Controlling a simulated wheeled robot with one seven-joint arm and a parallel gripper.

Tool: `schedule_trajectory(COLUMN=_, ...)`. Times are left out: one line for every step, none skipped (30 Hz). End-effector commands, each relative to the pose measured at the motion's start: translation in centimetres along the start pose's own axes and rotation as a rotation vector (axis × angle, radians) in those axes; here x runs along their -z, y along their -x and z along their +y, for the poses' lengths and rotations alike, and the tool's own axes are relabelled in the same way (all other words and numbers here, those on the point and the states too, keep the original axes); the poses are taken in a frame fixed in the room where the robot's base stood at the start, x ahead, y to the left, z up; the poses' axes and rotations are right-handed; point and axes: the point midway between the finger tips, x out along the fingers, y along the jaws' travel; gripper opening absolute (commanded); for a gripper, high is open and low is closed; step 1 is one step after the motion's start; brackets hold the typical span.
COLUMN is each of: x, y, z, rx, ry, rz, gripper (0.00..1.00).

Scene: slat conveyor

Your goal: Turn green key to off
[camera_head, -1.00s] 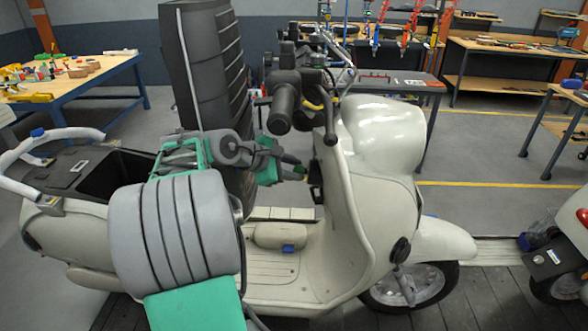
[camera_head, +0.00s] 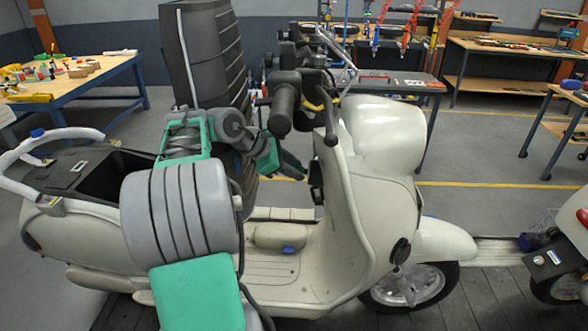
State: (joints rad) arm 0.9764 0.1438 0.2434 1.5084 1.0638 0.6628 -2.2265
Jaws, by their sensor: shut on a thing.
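The cream scooter (camera_head: 365,215) stands upright across the middle of the view. A small black lock housing (camera_head: 316,176) sits on the inner face of its front shield, below the handlebar. My gripper (camera_head: 300,172) reaches in from the left at that housing, with its dark and green fingers close to the shield. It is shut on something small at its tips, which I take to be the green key. The key itself is hidden by the fingers, so I cannot tell which way it points.
The black handlebar grip (camera_head: 284,107) hangs just above my gripper. The scooter seat area (camera_head: 85,175) lies left, and a tall dark stack (camera_head: 205,55) stands behind my arm. A second scooter (camera_head: 570,255) is at the right edge. Workbenches stand at the back.

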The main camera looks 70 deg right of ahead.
Motion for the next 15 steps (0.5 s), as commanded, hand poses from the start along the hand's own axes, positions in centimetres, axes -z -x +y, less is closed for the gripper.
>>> schedule_trajectory(x=0.03, y=0.02, z=0.02, rx=-0.002, ry=0.001, rz=0.0, gripper=0.0)
schedule_trajectory(x=0.03, y=0.02, z=0.02, rx=-0.003, ry=0.001, rz=0.0, gripper=0.0)
schedule_trajectory(x=0.02, y=0.02, z=0.02, rx=-0.003, ry=0.001, rz=0.0, gripper=0.0)
schedule_trajectory(x=0.02, y=0.02, z=0.02, rx=-0.003, ry=0.0, rz=0.0, gripper=0.0)
schedule_trajectory(x=0.02, y=0.02, z=0.03, rx=-0.002, ry=0.001, rz=0.0, gripper=0.0)
schedule_trajectory(x=0.02, y=0.0, z=0.06, rx=0.004, ry=0.006, rz=0.002, gripper=0.0)
schedule_trajectory(x=0.04, y=-0.05, z=0.1, rx=0.016, ry=0.017, rz=0.005, gripper=0.0)
schedule_trajectory(x=-0.02, y=-0.05, z=0.21, rx=0.032, ry=0.03, rz=0.01, gripper=0.0)
schedule_trajectory(x=0.05, y=-0.1, z=0.31, rx=0.063, ry=0.058, rz=0.024, gripper=0.0)
schedule_trajectory(x=0.02, y=-0.12, z=0.38, rx=0.085, ry=0.078, rz=0.03, gripper=0.0)
schedule_trajectory(x=0.04, y=-0.14, z=0.41, rx=0.107, ry=0.099, rz=0.038, gripper=0.0)
schedule_trajectory(x=0.02, y=-0.13, z=0.45, rx=0.131, ry=0.121, rz=0.047, gripper=0.0)
schedule_trajectory(x=-0.02, y=-0.11, z=0.44, rx=0.146, ry=0.133, rz=0.052, gripper=0.0)
schedule_trajectory(x=-0.02, y=-0.12, z=0.44, rx=0.157, ry=0.144, rz=0.056, gripper=0.0)
schedule_trajectory(x=-0.02, y=-0.1, z=0.41, rx=0.167, ry=0.154, rz=0.061, gripper=0.01)
